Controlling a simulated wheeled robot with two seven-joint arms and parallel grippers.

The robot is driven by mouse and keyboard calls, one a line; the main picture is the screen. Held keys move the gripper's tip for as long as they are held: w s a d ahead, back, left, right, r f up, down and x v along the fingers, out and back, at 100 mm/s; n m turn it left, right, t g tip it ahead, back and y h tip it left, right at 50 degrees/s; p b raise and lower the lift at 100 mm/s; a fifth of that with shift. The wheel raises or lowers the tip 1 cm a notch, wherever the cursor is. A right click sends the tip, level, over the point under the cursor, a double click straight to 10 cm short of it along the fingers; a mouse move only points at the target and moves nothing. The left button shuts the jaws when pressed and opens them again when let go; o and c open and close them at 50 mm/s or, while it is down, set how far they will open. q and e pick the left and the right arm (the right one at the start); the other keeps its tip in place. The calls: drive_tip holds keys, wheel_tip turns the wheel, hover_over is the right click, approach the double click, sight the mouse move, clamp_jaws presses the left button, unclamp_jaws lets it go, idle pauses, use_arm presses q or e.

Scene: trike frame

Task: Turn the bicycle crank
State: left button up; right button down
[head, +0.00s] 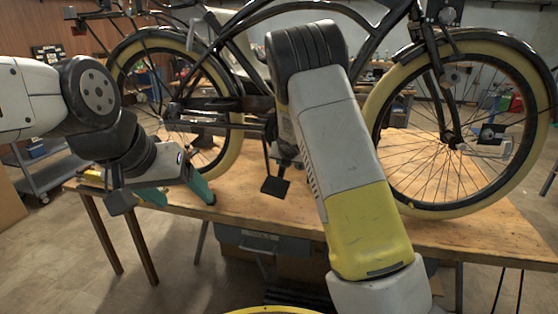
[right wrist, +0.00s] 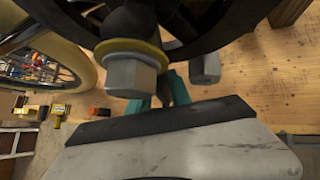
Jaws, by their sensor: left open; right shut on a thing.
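The black bicycle (head: 240,55) stands upright on a wooden table (head: 455,232). Its black pedal (head: 275,187) hangs low, just left of my right forearm in the head view. That forearm covers much of the crank area. In the right wrist view the teal fingers of my right gripper (right wrist: 160,97) are closed under dark round parts and a grey hex nut (right wrist: 138,76). They hold part of the crank, but the exact contact is hidden. My left gripper (head: 178,192) is open and empty over the table's left front, apart from the pedal.
A wheel with a cream tyre (head: 222,155) stands left of the crank, and a larger one (head: 470,212) stands at the right. Small yellow items (right wrist: 58,112) lie on the table. A grey cart (head: 45,165) is on the floor at the left.

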drive_tip(key=c, duration=1.2)
unclamp_jaws()
drive_tip(key=shift+s+r, duration=0.35)
drive_tip(key=v, duration=0.6)
drive_tip(key=shift+s+r, duration=0.2)
drive_tip(key=shift+s, duration=0.1)
